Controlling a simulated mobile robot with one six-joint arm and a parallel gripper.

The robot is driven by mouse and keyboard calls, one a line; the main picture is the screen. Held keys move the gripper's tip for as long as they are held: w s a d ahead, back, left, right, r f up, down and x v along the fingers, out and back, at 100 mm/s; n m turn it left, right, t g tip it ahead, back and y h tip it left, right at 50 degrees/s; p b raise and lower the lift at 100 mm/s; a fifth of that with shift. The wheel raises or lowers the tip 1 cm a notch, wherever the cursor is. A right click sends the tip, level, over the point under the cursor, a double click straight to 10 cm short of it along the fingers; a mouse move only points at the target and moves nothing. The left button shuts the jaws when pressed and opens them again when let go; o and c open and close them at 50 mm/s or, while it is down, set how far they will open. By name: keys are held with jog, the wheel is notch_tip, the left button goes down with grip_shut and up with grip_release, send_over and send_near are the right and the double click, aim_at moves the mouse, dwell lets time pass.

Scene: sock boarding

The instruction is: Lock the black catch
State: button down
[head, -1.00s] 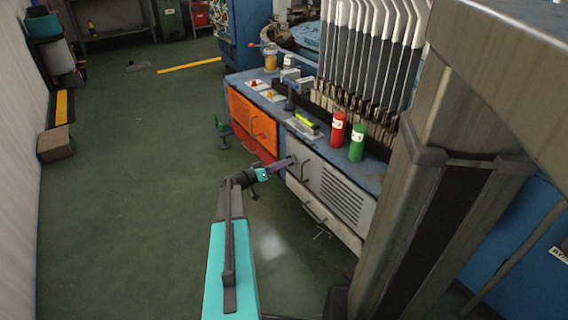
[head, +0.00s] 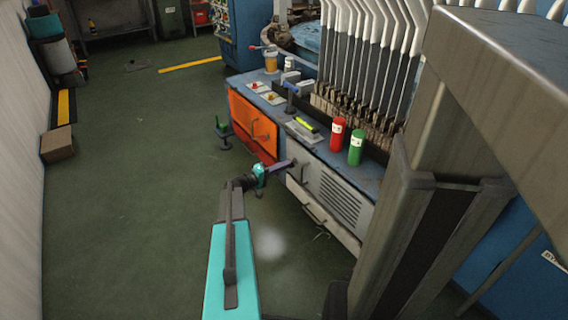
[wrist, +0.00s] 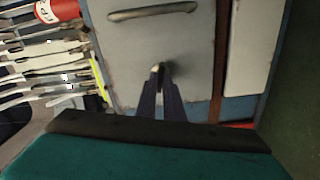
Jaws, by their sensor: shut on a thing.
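My gripper (head: 291,163) reaches the upper left part of the grey cabinet front in the head view. In the wrist view its two dark fingers (wrist: 158,72) are close together against the grey door (wrist: 190,38). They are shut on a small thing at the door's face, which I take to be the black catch. The fingers hide most of it, so its position cannot be told. A dark shadow lies beside the fingertips on the door.
A grey bar handle (wrist: 152,11) is on the same door. An orange panel (head: 252,122) is left of the grey front. A red bottle (head: 337,134) and a green bottle (head: 356,147) stand on the blue bench top.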

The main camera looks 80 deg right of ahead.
jog(key=shift+n+p, duration=0.8)
jog(key=shift+n, duration=0.8)
jog(key=c, duration=1.9)
grip_release()
jog(key=shift+o, duration=0.2)
jog(key=p+v, duration=0.3)
jog(key=v, duration=1.1)
jog(key=shift+s, duration=0.1)
